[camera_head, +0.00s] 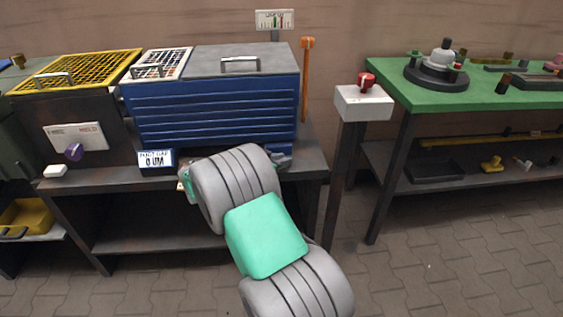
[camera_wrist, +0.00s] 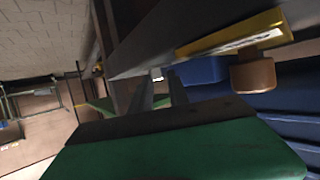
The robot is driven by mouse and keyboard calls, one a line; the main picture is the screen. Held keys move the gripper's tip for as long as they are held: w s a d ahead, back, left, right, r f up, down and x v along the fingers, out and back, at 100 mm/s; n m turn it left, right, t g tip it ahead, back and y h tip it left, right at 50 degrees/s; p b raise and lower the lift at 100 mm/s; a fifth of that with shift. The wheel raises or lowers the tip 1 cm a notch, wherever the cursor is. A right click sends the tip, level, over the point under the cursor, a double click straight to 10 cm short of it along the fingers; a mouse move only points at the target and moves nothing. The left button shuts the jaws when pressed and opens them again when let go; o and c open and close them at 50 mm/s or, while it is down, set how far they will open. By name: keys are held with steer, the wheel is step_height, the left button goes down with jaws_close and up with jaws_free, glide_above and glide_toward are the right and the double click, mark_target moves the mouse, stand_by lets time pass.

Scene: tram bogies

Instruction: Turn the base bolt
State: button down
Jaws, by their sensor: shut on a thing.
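My gripper shows in the wrist view (camera_wrist: 158,80), with two dark fingers reaching away from its green body. The fingers are shut on a small pale piece (camera_wrist: 157,73) at the underside or edge of a dark grey surface. It is mostly hidden, and I cannot tell for certain that it is the base bolt. In the head view my grey and green arm covers the gripper, which is at the front of the dark bench, below the blue ribbed cabinet (camera_head: 212,108). No base bolt can be made out clearly there.
In the wrist view a brown cylinder (camera_wrist: 253,75) and a yellow-edged plate (camera_wrist: 232,38) are close to the right of the fingers. In the head view a small display (camera_head: 156,161) stands left of my arm. A red-knobbed post (camera_head: 364,103) and green table (camera_head: 480,93) are at the right.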

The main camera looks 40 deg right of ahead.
steer(key=shift+f, duration=0.2)
steer(key=c, duration=1.3)
jaws_free()
steer(key=shift+o, duration=0.2)
steer(key=shift+r, duration=0.1)
steer(key=p+v, duration=0.1)
steer(key=v, duration=0.6)
steer(key=shift+a+p, duration=0.35)
steer(key=shift+r, duration=0.15)
